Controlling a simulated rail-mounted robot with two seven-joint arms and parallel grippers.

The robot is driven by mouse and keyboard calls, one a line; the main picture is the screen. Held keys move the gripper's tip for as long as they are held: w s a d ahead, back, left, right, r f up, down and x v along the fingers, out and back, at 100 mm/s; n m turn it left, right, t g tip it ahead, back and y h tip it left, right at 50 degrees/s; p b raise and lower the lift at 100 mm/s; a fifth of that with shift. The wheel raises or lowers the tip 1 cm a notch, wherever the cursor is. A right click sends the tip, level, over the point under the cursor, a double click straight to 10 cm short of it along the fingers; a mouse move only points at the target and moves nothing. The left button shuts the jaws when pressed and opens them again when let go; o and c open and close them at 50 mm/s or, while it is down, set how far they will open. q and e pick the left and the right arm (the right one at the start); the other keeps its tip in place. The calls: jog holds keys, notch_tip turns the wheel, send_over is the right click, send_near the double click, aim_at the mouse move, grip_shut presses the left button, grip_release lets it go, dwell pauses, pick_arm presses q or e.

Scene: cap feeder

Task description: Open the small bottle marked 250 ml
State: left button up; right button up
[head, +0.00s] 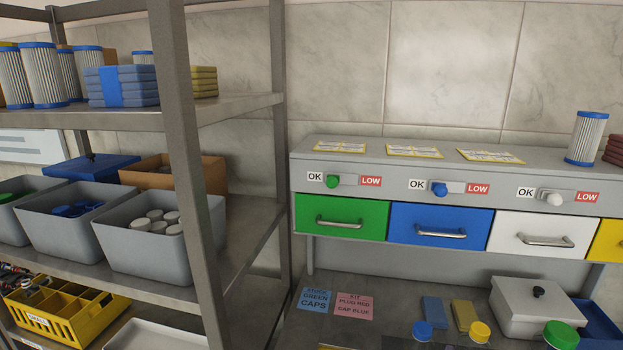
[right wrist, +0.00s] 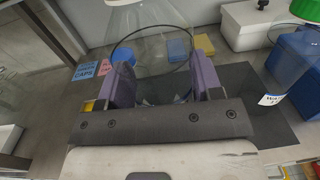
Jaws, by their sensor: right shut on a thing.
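In the head view, three capped tops show at the bottom edge: a blue cap (head: 422,331), a yellow cap (head: 480,332) and a larger green cap (head: 561,335). What is below them is cut off, and no 250 ml marking is readable. In the right wrist view, my right gripper (right wrist: 163,85) has its purple fingers on either side of a clear bottle (right wrist: 150,48) and is shut on it. Its top is cut off by the frame, so I cannot tell its cap. A clear bottle (right wrist: 290,62) with a green cap and a partly readable label stands to the right. My left gripper is not in view.
A grey cabinet with green (head: 342,215), blue (head: 440,228) and white (head: 543,242) drawers stands behind the counter. A white lidded box (head: 515,305) and blue and yellow sponges (head: 464,312) lie at the back. Shelves with grey bins (head: 150,250) stand left.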

jog(key=s+a+n+y, duration=0.3)
jog(key=s+a+y, duration=0.2)
jog(key=s+a, duration=0.4)
notch_tip(320, 180, up, 34)
jog(key=p, duration=3.4)
jog(key=shift+w+a+r+t, duration=0.25)
jog(key=shift+w+a+t, duration=0.05)
jog(key=shift+w+a, duration=0.1)
